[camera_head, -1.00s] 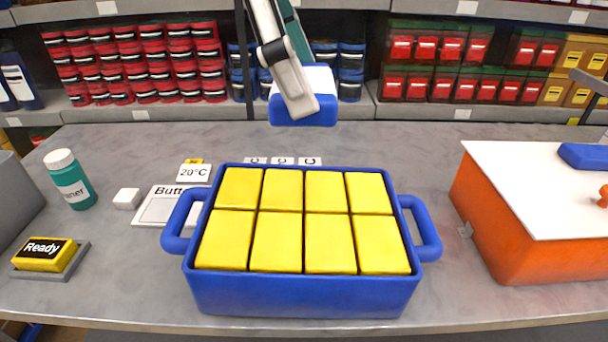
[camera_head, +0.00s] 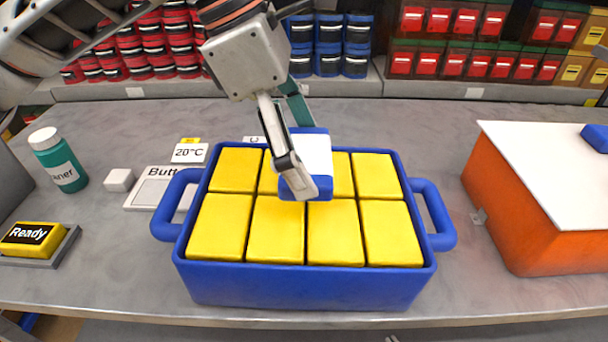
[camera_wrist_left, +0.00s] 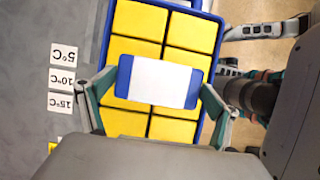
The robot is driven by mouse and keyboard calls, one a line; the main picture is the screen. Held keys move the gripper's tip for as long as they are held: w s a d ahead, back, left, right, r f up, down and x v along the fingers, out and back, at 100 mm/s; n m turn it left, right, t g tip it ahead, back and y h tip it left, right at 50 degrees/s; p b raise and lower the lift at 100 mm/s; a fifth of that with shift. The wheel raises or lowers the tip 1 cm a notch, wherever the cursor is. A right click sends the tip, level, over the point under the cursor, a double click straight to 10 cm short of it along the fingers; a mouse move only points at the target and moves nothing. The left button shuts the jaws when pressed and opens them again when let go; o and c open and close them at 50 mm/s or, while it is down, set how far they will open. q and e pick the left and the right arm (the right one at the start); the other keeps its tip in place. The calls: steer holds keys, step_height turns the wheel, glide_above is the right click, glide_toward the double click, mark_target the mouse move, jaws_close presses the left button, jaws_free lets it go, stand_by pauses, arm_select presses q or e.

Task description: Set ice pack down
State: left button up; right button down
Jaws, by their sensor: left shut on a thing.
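A blue ice pack with a white label (camera_head: 316,153) is held by my left gripper (camera_head: 300,172) over the back middle of the blue tub (camera_head: 310,282) in the head view. The tub holds several yellow blocks (camera_head: 220,227). In the left wrist view, the fingers grip the ice pack (camera_wrist_left: 158,81) at its two ends, above the yellow blocks (camera_wrist_left: 139,20). The pack hides part of the blocks. I cannot tell whether it touches them.
An orange box with a white lid (camera_head: 540,190) stands at the right. A teal bottle (camera_head: 60,165), a white cube (camera_head: 119,180), a yellow "Ready" button (camera_head: 32,239) and a 20°C label (camera_head: 189,153) are at the left. Shelves with red and blue containers line the back.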

arm_select(q)
step_height(320, 180, down, 5)
steer(key=shift+r, duration=0.1)
stand_by(0.3)
steer(key=o, duration=1.2)
steer(key=shift+c, duration=0.2)
steer(key=v, duration=1.2)
steer(key=shift+p, duration=0.35)
